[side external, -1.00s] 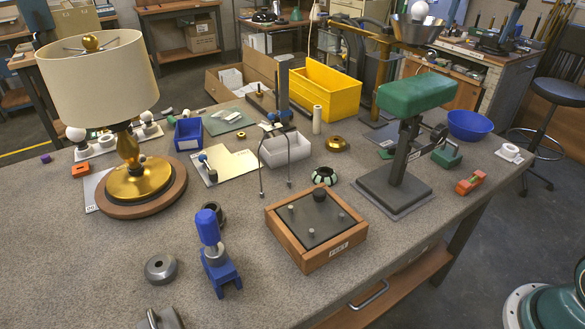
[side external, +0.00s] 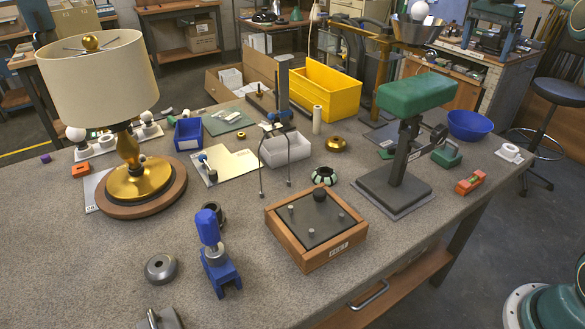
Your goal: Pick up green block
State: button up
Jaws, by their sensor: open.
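A large green block (side external: 415,93) with rounded edges rests on top of a dark upright stand (side external: 393,190) at the right of the bench, tilted slightly. A smaller green block (side external: 447,154) lies on the bench just right of that stand's post. A small green piece also shows low behind the post, partly hidden. I cannot make out my gripper in this view.
A wooden box (side external: 316,232) stands in front. A lamp (side external: 133,178) is at left, a yellow bin (side external: 325,92) behind.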

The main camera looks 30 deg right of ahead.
send_over(448, 153)
notch_tip(448, 153, down, 27)
jog(key=shift+s+f, duration=0.1)
jog(key=shift+f, duration=0.2)
dwell(0.9)
jog(key=shift+f, duration=0.1)
jog(key=shift+f, duration=2.5)
jog(key=shift+c, duration=0.2)
